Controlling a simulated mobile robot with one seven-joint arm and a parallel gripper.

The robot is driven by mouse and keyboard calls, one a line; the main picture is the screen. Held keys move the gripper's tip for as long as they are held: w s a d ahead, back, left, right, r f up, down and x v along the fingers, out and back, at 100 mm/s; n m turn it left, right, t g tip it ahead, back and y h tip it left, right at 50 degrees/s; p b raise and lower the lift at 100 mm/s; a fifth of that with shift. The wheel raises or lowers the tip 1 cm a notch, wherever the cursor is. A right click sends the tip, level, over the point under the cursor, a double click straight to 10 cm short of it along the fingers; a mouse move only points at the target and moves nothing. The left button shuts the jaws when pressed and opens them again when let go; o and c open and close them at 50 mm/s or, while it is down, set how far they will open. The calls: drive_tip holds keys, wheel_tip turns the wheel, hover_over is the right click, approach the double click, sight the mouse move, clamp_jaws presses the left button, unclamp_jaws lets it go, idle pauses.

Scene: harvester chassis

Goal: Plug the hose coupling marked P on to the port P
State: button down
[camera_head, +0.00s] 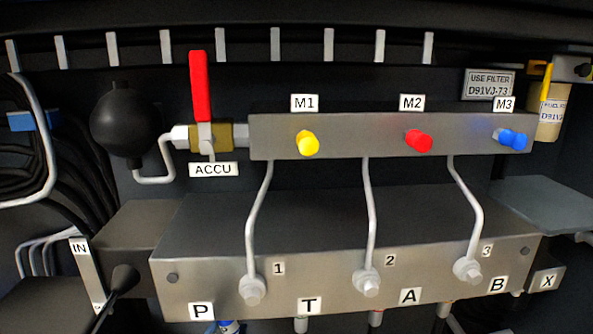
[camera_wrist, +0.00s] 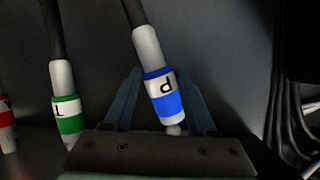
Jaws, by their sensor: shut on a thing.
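My gripper (camera_wrist: 160,74) is shut on the blue and white hose coupling marked P (camera_wrist: 164,95) in the wrist view. The coupling sits between the two fingers, slightly tilted, with its black hose running up out of the picture. Its narrow metal end points toward the gripper's body. In the head view, a blue and white piece (camera_head: 229,327) shows at the bottom edge, just right of the P label (camera_head: 201,311) on the grey block; it looks like the same coupling. The port P itself is not clearly visible under the block.
Dark hoses (camera_wrist: 292,110) hang at right. The valve block (camera_head: 330,285) fills the lower head view.

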drive_tip(key=shift+w+a+r+m+t+y+b, duration=0.15)
drive_tip(key=shift+a+m+t+y+b, duration=0.5)
drive_tip(key=shift+m+b, duration=0.8)
drive_tip(key=shift+w+a+r+n+p, duration=0.15)
drive_tip(key=shift+r+n+p, duration=0.2)
drive_tip(key=shift+r+p, duration=1.05)
idle(1.1)
drive_tip(key=shift+c, duration=2.1)
unclamp_jaws()
drive_tip(key=shift+r+b, duration=0.35)
drive_tip(key=shift+r, duration=0.05)
drive_tip(key=shift+o, duration=1.3)
drive_tip(key=shift+f+g, duration=0.2)
drive_tip(key=shift+g, duration=0.05)
